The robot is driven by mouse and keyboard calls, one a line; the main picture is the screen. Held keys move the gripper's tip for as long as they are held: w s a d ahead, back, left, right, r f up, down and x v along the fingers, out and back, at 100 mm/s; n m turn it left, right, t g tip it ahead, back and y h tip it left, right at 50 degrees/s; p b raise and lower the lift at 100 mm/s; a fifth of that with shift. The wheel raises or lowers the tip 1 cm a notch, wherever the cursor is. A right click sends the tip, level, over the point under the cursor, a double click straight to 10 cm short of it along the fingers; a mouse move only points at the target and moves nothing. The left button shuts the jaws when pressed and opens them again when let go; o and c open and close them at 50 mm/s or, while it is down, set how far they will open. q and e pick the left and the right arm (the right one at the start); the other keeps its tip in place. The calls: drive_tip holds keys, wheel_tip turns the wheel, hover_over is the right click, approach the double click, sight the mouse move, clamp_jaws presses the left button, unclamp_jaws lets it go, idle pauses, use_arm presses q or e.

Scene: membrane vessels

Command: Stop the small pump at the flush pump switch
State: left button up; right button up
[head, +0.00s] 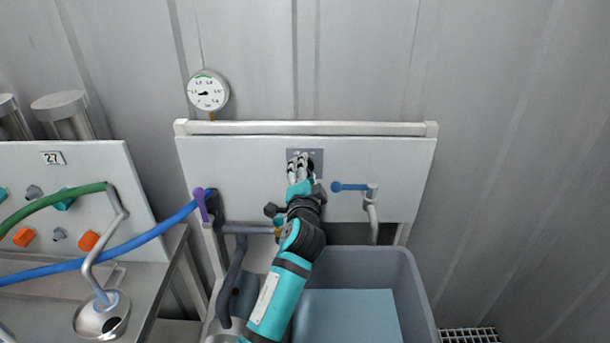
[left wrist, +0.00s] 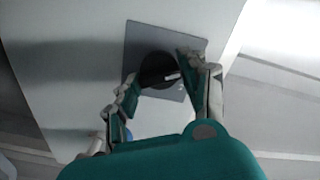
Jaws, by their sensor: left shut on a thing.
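The flush pump switch is a grey plate (head: 291,154) on the white panel with a dark round knob. My left gripper (head: 303,163) reaches up to it and covers most of the knob in the head view. In the left wrist view the plate (left wrist: 196,47) and the black knob (left wrist: 155,68) show between the fingers. My left gripper (left wrist: 157,80) is shut on the knob, one finger at each side. A short pale mark shows on the knob; its setting is too small to read. My right gripper is not in view.
A blue-handled valve (head: 350,187) is right of the switch, and a purple-handled valve (head: 201,204) is at the panel's left. A gauge (head: 208,91) stands above. A grey tub (head: 417,290) with pale blue content is below. Hoses and a steel funnel (head: 102,316) are at left.

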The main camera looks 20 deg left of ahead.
use_arm(q)
drive_tip(key=shift+f, duration=0.1)
idle(0.3)
drive_tip(key=o, duration=1.2)
drive_tip(key=shift+c, duration=0.2)
drive_tip(key=v, duration=0.7)
drive_tip(key=shift+s, duration=0.3)
drive_tip(key=shift+d, duration=0.15)
